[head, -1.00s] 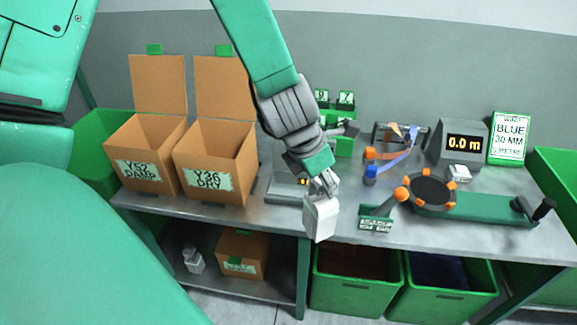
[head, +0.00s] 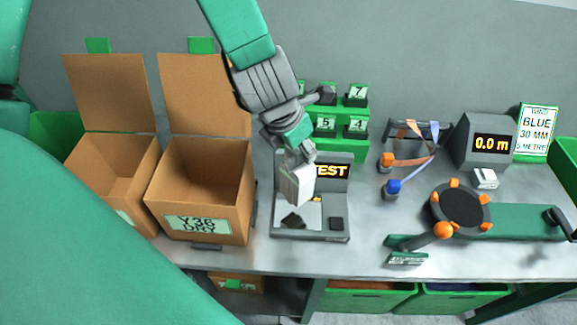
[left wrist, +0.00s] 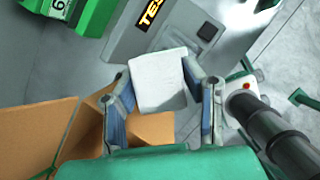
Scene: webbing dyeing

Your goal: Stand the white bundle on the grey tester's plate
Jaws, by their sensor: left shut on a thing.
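My left gripper (head: 303,158) is shut on the white bundle (head: 297,184) and holds it upright in the head view. The bundle also shows in the left wrist view (left wrist: 158,80), between the two fingers (left wrist: 160,95). The grey tester (head: 310,231) stands on the bench with a lit display reading TEST (head: 332,171). Its light plate (head: 312,214) shows below the bundle in the head view and is partly covered by it. The bundle appears above the plate; I cannot tell how large the gap is. My right gripper is not in view.
Two open cardboard boxes (head: 200,186) stand left of the tester. Green numbered holders (head: 340,125) are behind it. Right of it are a green winder with a dark disc (head: 461,207), a clamp with orange and blue ends (head: 392,187), and a 0.0 m meter (head: 491,142).

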